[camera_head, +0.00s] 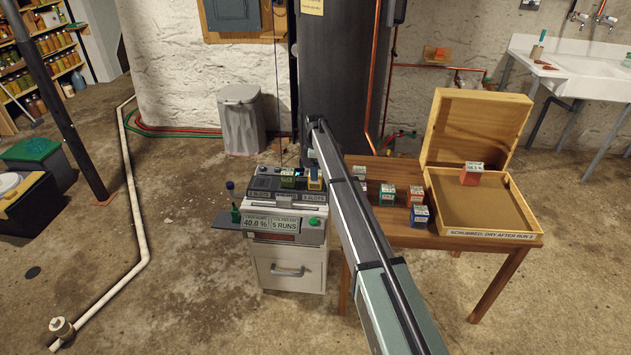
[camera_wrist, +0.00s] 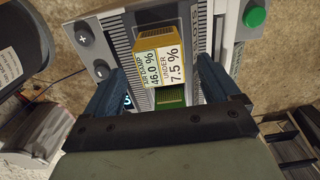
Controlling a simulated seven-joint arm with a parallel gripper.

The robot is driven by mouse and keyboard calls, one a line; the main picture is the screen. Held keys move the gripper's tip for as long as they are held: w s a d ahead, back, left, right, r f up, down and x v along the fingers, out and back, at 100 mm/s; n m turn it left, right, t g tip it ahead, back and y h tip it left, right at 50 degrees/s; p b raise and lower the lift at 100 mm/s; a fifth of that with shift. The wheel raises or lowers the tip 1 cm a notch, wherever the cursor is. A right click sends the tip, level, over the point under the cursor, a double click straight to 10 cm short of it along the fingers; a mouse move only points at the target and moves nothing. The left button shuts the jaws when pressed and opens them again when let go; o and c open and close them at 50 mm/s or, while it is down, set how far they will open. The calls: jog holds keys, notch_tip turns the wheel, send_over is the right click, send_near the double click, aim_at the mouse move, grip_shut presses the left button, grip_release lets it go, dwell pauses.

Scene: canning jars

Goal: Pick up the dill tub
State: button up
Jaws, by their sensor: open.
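No label that I can read says dill, so I cannot tell which tub is the dill one. A small green tub (camera_head: 288,178) with a pale label sits on top of the grey machine (camera_head: 262,186). In the wrist view, a green mesh-topped piece (camera_wrist: 171,96), possibly this tub, shows between my fingers, partly hidden by my gripper's body. My gripper (camera_wrist: 158,82) is open, with nothing seen held. A yellow block (camera_wrist: 158,54) reading "AIR DAMP 46.0 %" and "UNDER 7.5 %" stands just beyond the green piece.
Several labelled tubs, including a red one (camera_head: 416,196) and a blue one (camera_head: 419,215), stand on the wooden table (camera_head: 470,262). An orange tub (camera_head: 470,175) is in the open wooden box (camera_head: 500,217). My arm hides part of the table.

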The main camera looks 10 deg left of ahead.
jog(key=shift+f, duration=2.6)
jog(key=shift+c, duration=0.2)
jog(key=c, duration=1)
